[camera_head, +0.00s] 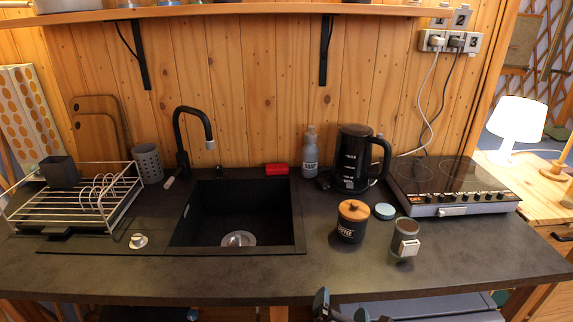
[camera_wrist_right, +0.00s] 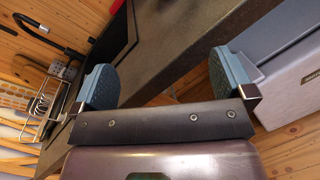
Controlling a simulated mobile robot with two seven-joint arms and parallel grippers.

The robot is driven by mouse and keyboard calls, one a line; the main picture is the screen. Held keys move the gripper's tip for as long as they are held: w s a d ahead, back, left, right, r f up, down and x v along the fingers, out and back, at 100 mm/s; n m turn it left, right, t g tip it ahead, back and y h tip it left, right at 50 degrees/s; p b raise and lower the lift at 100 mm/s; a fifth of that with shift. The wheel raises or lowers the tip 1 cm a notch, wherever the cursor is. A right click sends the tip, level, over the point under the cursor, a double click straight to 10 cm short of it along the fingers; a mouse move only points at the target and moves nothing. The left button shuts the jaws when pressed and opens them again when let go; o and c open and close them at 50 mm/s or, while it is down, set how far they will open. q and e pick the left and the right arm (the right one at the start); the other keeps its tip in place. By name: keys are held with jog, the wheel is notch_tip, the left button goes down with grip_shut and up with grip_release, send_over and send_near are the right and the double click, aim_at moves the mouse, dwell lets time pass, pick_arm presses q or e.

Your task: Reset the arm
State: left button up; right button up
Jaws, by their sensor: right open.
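My right gripper (camera_head: 340,306) shows at the bottom edge of the head view, in front of the counter's front edge and low. In the right wrist view the same gripper (camera_wrist_right: 164,78) has its two blue-grey finger pads wide apart. Nothing is between them. The dark counter (camera_wrist_right: 190,45) lies beyond the fingers there, apart from them as far as I can tell. My left gripper is in neither view. Most of my right arm is hidden below the head view's frame.
The counter (camera_head: 300,284) holds a sink (camera_head: 235,205), a dish rack (camera_head: 75,205), a black kettle (camera_head: 352,160), a coffee jar (camera_head: 352,221), a grey cup (camera_head: 405,238) and a hob (camera_head: 450,185). Its front strip is mostly clear. A grey box (camera_wrist_right: 290,95) stands right of the gripper.

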jog(key=s+d+f+m+g, duration=0.1)
jog(key=s+d+f+m, duration=0.2)
jog(key=m, duration=0.6)
jog(key=s+d+f+m+g+y, duration=0.1)
jog(key=s+d+f+m+g, duration=0.1)
jog(key=s+d+f+m, duration=0.2)
jog(key=s+d+f+m+g+y, duration=0.1)
jog(key=s+d+f+m+g, duration=0.1)
jog(key=s+d+m, duration=0.6)
jog(key=s+f+m, duration=0.1)
jog(key=m, duration=0.5)
jog(key=shift+s+d+f, duration=0.15)
jog(key=shift+d+f, duration=0.25)
